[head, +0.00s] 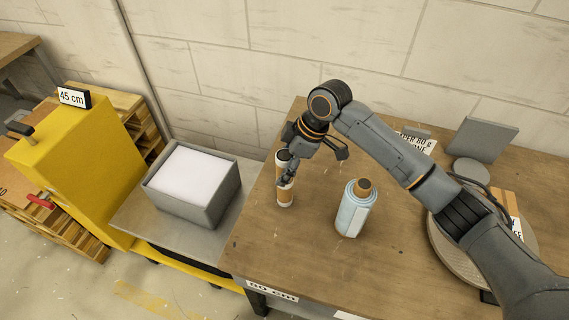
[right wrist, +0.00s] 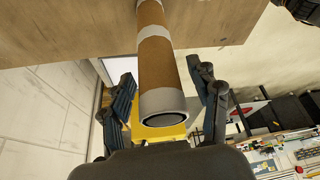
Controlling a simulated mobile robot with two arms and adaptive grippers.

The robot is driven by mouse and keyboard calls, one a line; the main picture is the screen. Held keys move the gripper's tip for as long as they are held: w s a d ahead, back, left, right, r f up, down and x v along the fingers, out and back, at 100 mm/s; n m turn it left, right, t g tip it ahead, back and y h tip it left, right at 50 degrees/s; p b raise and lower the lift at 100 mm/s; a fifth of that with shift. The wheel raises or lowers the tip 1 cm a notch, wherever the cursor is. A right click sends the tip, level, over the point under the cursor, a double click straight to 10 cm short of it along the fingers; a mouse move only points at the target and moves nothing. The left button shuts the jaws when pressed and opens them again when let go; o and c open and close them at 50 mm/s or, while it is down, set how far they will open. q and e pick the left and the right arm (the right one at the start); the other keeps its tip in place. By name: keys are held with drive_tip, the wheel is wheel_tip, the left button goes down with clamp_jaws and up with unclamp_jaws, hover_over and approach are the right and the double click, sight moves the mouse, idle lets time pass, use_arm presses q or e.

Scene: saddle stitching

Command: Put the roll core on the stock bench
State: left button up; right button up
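The roll core, a brown cardboard tube with white bands (head: 285,196), stands upright on the wooden bench top (head: 310,245) near its left edge. My right gripper (head: 288,169) is at the core's upper part in the head view. In the right wrist view the core (right wrist: 162,65) runs between the two spread fingers of the right gripper (right wrist: 165,105), its open end towards the camera. Gaps show between the core and both fingers, so the gripper is open around it. My left gripper is in neither view.
A pale blue bottle-like item with a brown top (head: 355,209) stands right of the core. A grey box of white sheets (head: 192,184) sits on a lower surface to the left, beside a yellow cabinet (head: 75,165). A round grey disc (head: 448,250) is partly behind my right arm.

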drive_tip(key=shift+r, duration=0.1)
drive_tip(key=b+v, duration=0.1)
drive_tip(key=v, duration=1.1)
drive_tip(key=shift+b, duration=0.3)
